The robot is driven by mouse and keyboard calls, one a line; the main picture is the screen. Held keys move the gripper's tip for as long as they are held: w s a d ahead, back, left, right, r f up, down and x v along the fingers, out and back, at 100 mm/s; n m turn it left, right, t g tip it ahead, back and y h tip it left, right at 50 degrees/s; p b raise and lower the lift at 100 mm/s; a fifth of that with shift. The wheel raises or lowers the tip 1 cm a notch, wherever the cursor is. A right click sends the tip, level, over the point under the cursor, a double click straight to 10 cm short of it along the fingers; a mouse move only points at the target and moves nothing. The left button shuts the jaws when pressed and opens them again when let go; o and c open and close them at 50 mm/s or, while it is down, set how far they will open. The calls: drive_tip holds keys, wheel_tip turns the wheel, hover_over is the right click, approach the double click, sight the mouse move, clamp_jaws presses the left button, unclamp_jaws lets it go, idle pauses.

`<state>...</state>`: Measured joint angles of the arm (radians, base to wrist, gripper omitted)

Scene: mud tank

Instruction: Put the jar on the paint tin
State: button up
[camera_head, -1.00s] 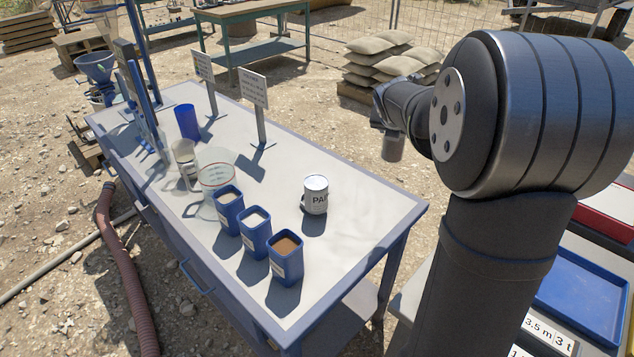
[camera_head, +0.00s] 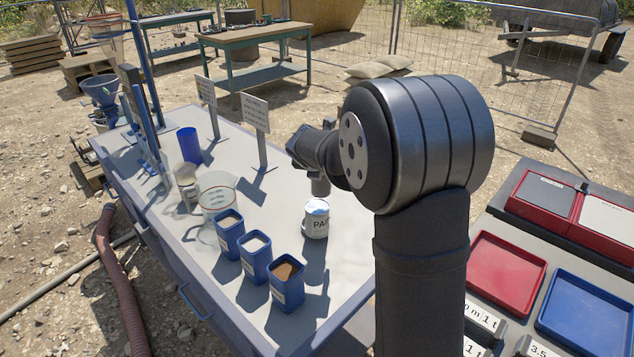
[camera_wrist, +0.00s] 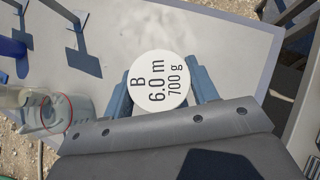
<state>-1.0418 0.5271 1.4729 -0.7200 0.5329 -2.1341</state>
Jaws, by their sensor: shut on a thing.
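The paint tin (camera_head: 316,223), white with dark lettering, stands upright on the table right of the blue containers. My gripper is shut on the jar; in the wrist view its blue-grey fingers (camera_wrist: 163,88) flank the jar's round white lid (camera_wrist: 160,80), marked "B 6.0 m 700 g". In the head view the wrist end of my arm (camera_head: 319,184) hangs near the tin, apparently above or behind it. The jar cannot be made out clearly there. In the wrist view the tin is not visible, and the jar's body is hidden under its lid.
Several blue containers (camera_head: 255,254), a clear beaker (camera_head: 217,195) and a blue cup (camera_head: 188,146) stand on the table's left side. A sign on a stand (camera_head: 255,118) rises behind the tin. A red tray (camera_head: 507,273) and blue tray (camera_head: 588,308) lie right.

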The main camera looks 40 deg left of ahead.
sight(317, 182)
drive_tip(key=shift+s+a+f, duration=0.2)
drive_tip(key=shift+a+f, duration=0.1)
drive_tip(key=shift+a, duration=0.25)
drive_tip(key=shift+f, duration=1.95)
drive_tip(key=shift+f, duration=0.15)
drive_tip(key=o, duration=1.5)
drive_tip(key=shift+f, duration=0.1)
drive_tip(key=shift+r, duration=0.25)
drive_tip(key=v, duration=1.2)
drive_tip(key=shift+f, duration=0.1)
